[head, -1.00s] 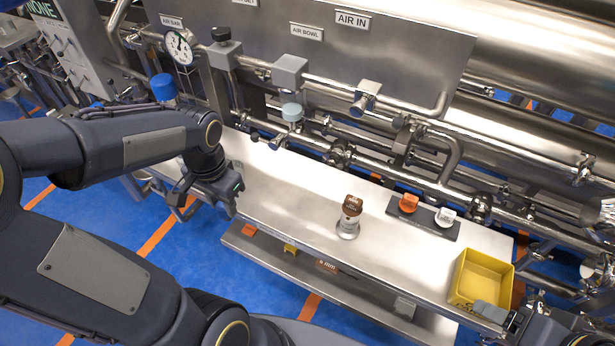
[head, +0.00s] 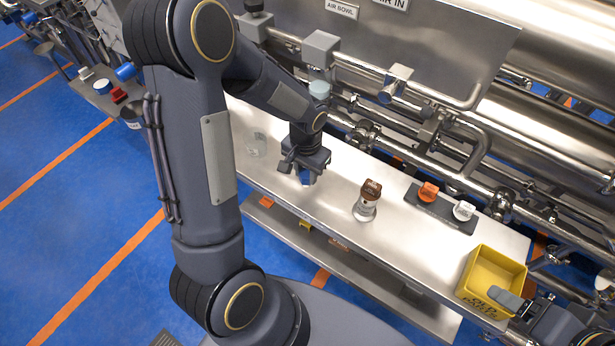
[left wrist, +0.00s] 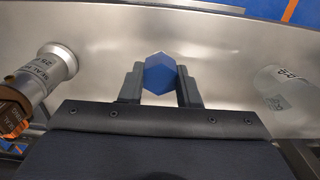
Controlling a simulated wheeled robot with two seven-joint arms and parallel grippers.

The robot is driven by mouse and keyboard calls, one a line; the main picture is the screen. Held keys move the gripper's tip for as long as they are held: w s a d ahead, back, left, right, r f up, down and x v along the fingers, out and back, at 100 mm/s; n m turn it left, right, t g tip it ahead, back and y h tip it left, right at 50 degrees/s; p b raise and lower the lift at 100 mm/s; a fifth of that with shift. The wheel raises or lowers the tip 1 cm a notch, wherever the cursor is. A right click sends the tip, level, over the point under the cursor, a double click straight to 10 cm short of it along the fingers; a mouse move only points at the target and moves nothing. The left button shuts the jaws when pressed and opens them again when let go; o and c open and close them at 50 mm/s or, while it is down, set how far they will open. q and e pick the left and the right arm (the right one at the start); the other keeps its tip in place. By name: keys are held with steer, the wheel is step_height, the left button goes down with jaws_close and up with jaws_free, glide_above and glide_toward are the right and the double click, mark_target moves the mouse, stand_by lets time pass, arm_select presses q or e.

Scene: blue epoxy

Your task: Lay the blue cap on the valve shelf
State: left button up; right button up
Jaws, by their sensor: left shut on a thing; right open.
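My left gripper (head: 303,177) is shut on the blue cap (head: 308,179), over the front part of the steel shelf (head: 330,207) below the pipes and valves. In the left wrist view the blue cap (left wrist: 159,73) shows its six-sided face between the two fingers of my left gripper (left wrist: 160,82). The gap between cap and shelf is hard to judge. My right gripper (head: 517,308) is open at the bottom right, by the front corner of a yellow bin; its fingertips are partly hidden.
A jar with a brown top (head: 367,200) stands right of my left gripper. A clear cup (head: 256,144) is to its left. A dark plate with an orange knob (head: 428,192) and a white knob (head: 464,210) lies farther right, then the yellow bin (head: 497,262). Pipes run behind.

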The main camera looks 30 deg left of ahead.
mark_target(307, 173)
arm_select(q)
step_height(307, 173, down, 3)
steer(key=shift+w+d+f+p, duration=0.1)
steer(key=shift+p, duration=0.35)
steer(key=shift+f, duration=0.1)
steer(key=shift+f, duration=0.1)
steer(key=shift+f+b, duration=0.15)
steer(key=shift+b, duration=0.15)
steer(key=o, duration=1.1)
